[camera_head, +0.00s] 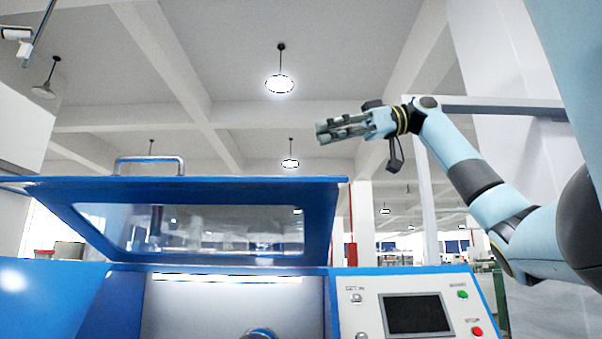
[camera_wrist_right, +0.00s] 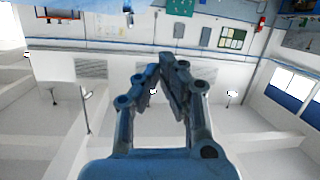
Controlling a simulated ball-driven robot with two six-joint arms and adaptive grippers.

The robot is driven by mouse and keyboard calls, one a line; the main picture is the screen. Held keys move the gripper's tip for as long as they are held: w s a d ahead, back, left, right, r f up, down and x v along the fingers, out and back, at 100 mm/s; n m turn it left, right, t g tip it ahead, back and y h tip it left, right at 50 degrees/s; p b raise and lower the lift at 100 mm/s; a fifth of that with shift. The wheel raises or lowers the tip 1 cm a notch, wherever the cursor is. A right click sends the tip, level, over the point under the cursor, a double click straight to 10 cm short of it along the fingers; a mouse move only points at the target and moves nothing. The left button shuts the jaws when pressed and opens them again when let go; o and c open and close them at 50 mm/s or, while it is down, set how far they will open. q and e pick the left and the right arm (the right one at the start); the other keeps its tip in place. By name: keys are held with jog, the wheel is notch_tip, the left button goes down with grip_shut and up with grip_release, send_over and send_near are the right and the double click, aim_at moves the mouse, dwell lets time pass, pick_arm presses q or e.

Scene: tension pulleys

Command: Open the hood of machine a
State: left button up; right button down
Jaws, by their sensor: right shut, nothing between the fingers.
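The machine is blue, and its hood (camera_head: 90,190) stands tilted up, with a window (camera_head: 190,228) in it and a metal handle (camera_head: 149,160) on its upper edge. Below the raised hood the lit inside of the machine (camera_head: 230,300) shows. My right gripper (camera_head: 322,132) is up in the air, to the right of the handle and above the hood's right corner, apart from both. In the right wrist view its fingers (camera_wrist_right: 167,65) are together at the tips with nothing between them. My left gripper is not in view.
A control panel (camera_head: 350,300) with a dark screen (camera_head: 416,314), a green button (camera_head: 462,294) and a red button (camera_head: 477,331) is at the machine's right. A white column (camera_head: 500,60) stands behind my right arm. The air around the right gripper is free.

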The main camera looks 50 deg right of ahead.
jog(key=s+d+r+m+t+h+b, duration=0.1)
jog(key=s+d+h, duration=0.1)
jog(key=s+d, duration=0.3)
jog(key=x, duration=0.3)
jog(key=p+x, duration=0.1)
jog(key=x, duration=0.2)
jog(key=a+x, duration=0.1)
jog(key=x, duration=0.3)
jog(key=shift+s+d+r+p, duration=0.1)
jog(key=shift+s+r+p, duration=0.15)
jog(key=shift+r+p, duration=0.1)
jog(key=f+b, duration=0.3)
jog(key=shift+w+d+f, duration=0.15)
jog(key=shift+w+d, duration=0.05)
jog(key=shift+w, duration=0.1)
jog(key=shift+d+f+b, duration=0.15)
jog(key=shift+f+b, duration=0.2)
jog(key=shift+f, duration=0.1)
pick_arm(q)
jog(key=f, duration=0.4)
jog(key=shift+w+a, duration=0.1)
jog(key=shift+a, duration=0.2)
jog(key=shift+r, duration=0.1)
